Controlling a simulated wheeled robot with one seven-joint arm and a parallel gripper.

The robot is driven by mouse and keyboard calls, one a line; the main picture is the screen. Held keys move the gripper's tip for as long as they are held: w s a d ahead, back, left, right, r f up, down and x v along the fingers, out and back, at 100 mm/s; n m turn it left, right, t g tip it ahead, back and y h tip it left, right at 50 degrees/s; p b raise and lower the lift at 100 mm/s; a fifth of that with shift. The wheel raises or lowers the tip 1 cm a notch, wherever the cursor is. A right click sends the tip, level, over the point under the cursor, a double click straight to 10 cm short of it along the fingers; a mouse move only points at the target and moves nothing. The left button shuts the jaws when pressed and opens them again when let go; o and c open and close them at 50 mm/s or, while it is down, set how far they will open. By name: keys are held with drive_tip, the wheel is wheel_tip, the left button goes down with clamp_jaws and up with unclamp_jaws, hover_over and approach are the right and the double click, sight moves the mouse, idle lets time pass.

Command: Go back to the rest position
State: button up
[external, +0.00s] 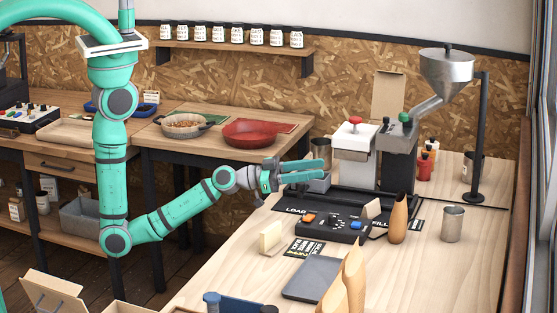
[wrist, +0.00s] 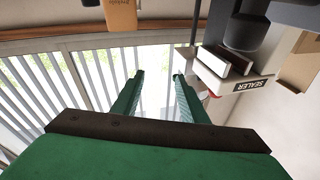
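My teal arm reaches from the left over the near edge of the light wooden bench. My gripper (external: 300,171) points right, level with the front of the grey and white machine (external: 353,160). In the wrist view my gripper (wrist: 157,78) has its two green fingers apart, with only the bright window seen between them. It holds nothing. A small grey bin (external: 318,184) shows just behind and below the fingertips; I cannot tell whether they touch it.
A black control panel (external: 333,229), a brown pouch (external: 398,218) and a metal cup (external: 452,224) stand on the bench. A sealer (wrist: 243,84) is close right of the fingers in the wrist view. A red pan (external: 250,133) sits on the back table.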

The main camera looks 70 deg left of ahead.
drive_tip(key=s+a+f+n+y, duration=0.7)
drive_tip(key=s+a+f+y, duration=0.2)
drive_tip(key=s+a+f, duration=0.55)
drive_tip(key=s+a+g, duration=0.1)
drive_tip(key=s+a, duration=0.3)
drive_tip(key=s, duration=0.6)
drive_tip(key=s+a+y, duration=0.1)
drive_tip(key=s+a, duration=0.2)
drive_tip(key=s, duration=0.7)
drive_tip(key=shift+a+n+g, duration=0.3)
drive_tip(key=shift+a+g, duration=0.1)
drive_tip(key=shift+c, duration=0.4)
